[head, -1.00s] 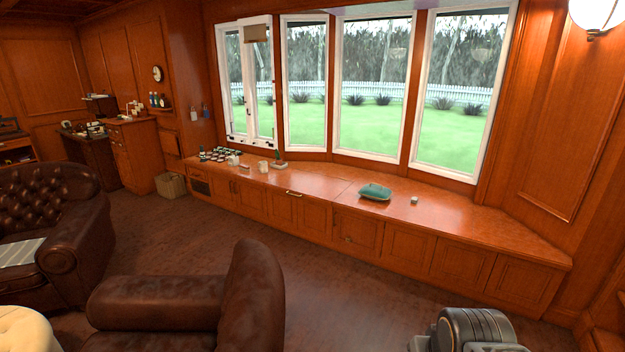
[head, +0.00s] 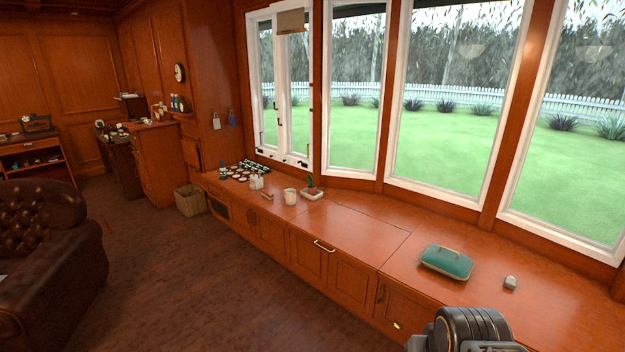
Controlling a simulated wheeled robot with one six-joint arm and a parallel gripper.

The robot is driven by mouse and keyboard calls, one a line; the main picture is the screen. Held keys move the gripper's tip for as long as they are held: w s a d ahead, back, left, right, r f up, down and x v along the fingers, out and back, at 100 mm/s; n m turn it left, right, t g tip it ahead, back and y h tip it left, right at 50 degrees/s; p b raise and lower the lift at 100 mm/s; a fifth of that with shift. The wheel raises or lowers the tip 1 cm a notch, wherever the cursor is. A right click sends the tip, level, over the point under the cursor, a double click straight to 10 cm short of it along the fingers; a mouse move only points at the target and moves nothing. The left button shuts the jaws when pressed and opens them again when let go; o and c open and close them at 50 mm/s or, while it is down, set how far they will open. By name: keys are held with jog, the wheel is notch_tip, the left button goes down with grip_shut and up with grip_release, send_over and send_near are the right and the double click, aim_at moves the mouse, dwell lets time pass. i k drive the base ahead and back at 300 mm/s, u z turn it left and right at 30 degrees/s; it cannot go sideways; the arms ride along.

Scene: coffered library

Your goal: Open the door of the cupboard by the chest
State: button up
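A tall wooden chest of drawers (head: 157,170) stands at the left against the panelled wall. A small wooden panel door (head: 194,160) is in the wall beside it and looks shut. A long window bench (head: 340,235) has panelled cupboard fronts (head: 262,232) below its top, all looking shut. I cannot tell which door is the named cupboard. A dark rounded part of my arm shows at the bottom right; my gripper is not in view.
A leather armchair (head: 50,260) stands left. The floor between is clear.

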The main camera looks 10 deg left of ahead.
aim_at(271, 233)
jog(key=u, duration=0.45)
jog(key=i, duration=2.85)
jog(key=u, duration=1.15)
jog(key=i, duration=2.05)
jog(key=u, duration=0.4)
